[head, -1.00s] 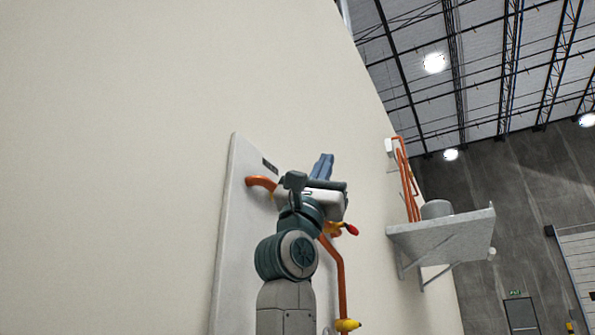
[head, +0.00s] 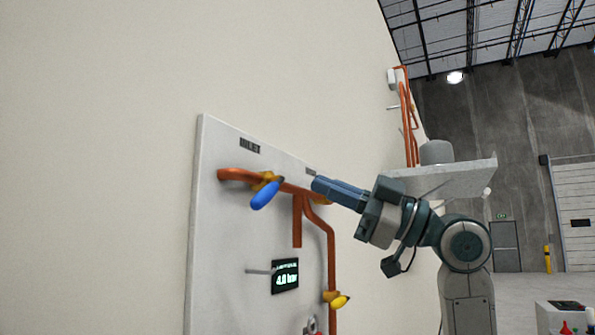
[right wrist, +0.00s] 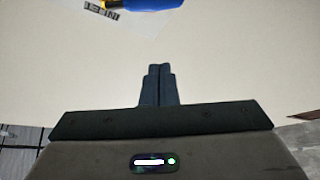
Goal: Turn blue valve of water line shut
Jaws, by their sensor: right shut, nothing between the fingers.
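The blue valve handle (head: 265,195) sits on a brass body on the copper water line (head: 240,175), near the upper left of the white wall board (head: 207,250). The handle is tilted, its free end pointing down and left in the head view. The handle also shows at the top of the right wrist view (right wrist: 155,4), cut off by the frame. My right gripper (head: 316,184) is shut and empty, pointing left, to the right of the blue handle and apart from it. It also shows in the right wrist view (right wrist: 160,68). My left gripper is not in view.
A yellow handle (head: 340,301) sits lower on the pipe. A grey shelf (head: 450,180) with a pot juts from the wall behind my arm. The wall left of the board is bare.

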